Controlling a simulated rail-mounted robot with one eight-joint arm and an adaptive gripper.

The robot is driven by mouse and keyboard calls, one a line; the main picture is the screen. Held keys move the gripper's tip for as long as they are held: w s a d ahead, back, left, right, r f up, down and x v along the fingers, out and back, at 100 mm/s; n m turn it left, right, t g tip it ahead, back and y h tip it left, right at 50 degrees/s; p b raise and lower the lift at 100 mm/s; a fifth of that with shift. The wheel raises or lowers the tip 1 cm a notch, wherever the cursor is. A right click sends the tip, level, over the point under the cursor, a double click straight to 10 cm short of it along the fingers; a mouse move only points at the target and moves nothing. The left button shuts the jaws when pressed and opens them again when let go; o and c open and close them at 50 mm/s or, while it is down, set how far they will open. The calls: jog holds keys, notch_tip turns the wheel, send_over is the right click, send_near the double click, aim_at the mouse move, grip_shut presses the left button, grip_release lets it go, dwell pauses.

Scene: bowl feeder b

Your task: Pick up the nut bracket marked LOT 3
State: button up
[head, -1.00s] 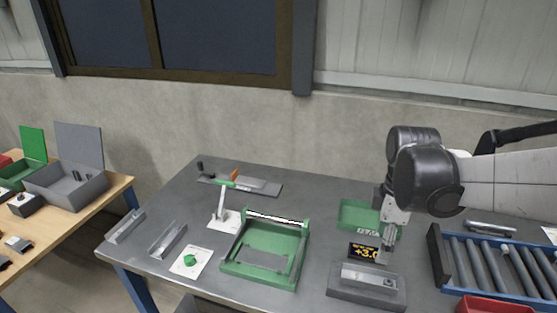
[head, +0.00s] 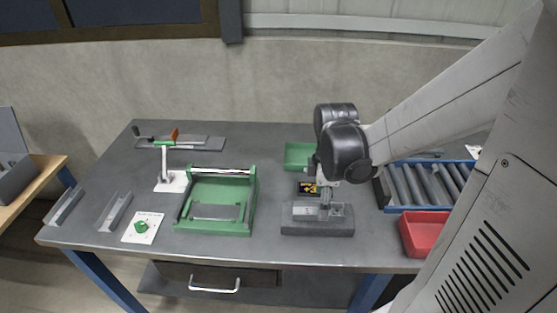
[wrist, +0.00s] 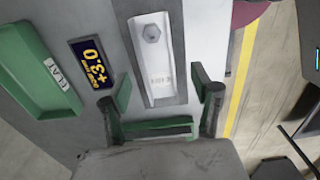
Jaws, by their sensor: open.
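A pale metal channel bracket (wrist: 156,60) with a hex nut at one end lies on a grey block in the wrist view. A small mark is on its floor, but it is too blurred to read surely. The bracket also shows in the head view (head: 303,210), partly hidden by my gripper (head: 326,208). In the wrist view, my gripper (wrist: 155,92) is open, with one finger on each side of the bracket's near end and nothing held. Two similar channel pieces, one at the far left (head: 66,207) and one beside it (head: 115,212), lie on the table.
The grey block (head: 317,229) sits near the table's front edge. Behind it are a +3.0 display (head: 308,188) and a green tray (head: 298,155). A green fixture (head: 184,225) stands left; a red bin (head: 424,236) and roller rack (head: 420,183) stand right.

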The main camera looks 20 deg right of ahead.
jog(key=shift+w+d+f, duration=0.1)
jog(key=shift+f, duration=0.95)
jog(key=shift+w+d+f, duration=0.1)
jog(key=shift+f, duration=0.95)
jog(key=c, duration=1.4)
jog(key=shift+r, duration=0.15)
